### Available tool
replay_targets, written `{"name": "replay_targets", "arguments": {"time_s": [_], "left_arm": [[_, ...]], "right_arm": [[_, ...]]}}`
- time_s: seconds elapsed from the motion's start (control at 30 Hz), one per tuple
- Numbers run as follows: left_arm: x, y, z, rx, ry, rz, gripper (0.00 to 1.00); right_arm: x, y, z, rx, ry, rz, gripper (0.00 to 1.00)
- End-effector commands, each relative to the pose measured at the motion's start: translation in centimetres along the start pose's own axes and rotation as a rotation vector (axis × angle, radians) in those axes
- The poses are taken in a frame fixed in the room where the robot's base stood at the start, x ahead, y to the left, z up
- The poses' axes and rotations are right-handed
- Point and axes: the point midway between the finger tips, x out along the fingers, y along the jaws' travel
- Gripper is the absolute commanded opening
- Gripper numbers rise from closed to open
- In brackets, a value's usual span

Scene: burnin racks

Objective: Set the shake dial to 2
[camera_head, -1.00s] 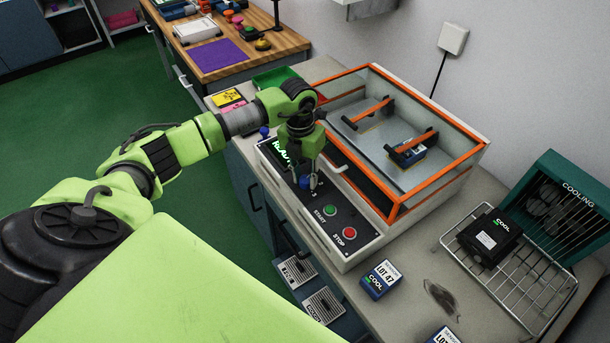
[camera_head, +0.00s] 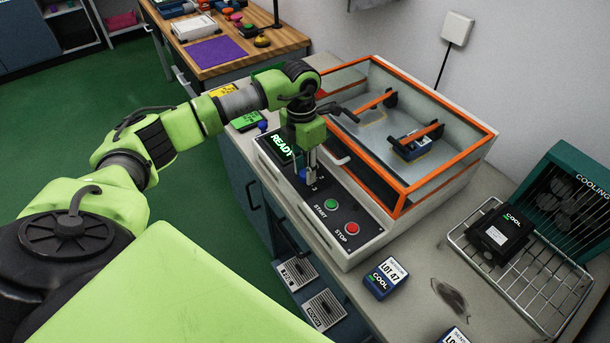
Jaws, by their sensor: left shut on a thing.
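The shaker machine (camera_head: 345,262) stands on the bench with an orange-framed clear lid over its tray. Its front panel has a lit "READY" display (camera_head: 281,148), a green START button (camera_head: 330,203) and a red STOP button (camera_head: 352,228). The blue shake dial (camera_head: 302,174) sits between display and buttons, mostly covered by my left gripper (camera_head: 308,174). My left gripper points down and is shut on the dial. A few scale numbers show beside it; the dial's pointer is hidden, so its setting cannot be told. My right gripper is not in view.
Blue "LOT 47" boxes, one whole (camera_head: 386,279), lie on the bench right of the machine. A wire rack (camera_head: 475,262) holds a black box (camera_head: 495,238) before a green COOLING fan unit (camera_head: 575,205). A wooden table (camera_head: 268,45) stands behind.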

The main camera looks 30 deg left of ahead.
Motion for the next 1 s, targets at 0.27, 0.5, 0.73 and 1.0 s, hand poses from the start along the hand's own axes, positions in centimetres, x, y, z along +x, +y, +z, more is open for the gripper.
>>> {"name": "replay_targets", "arguments": {"time_s": [0.27,0.5,0.73,1.0], "left_arm": [[0.2,0.1,0.1,0.215,0.011,0.002,0.04],[0.1,0.1,0.2,0.334,0.019,0.002,0.04],[-0.1,0.1,0.1,0.386,0.023,0.002,0.04],[-0.1,0.1,0.1,0.395,0.024,0.002,0.04]], "right_arm": [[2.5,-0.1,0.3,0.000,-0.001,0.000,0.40],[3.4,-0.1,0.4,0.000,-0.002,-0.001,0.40],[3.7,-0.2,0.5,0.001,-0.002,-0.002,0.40],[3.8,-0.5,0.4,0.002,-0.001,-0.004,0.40]]}}
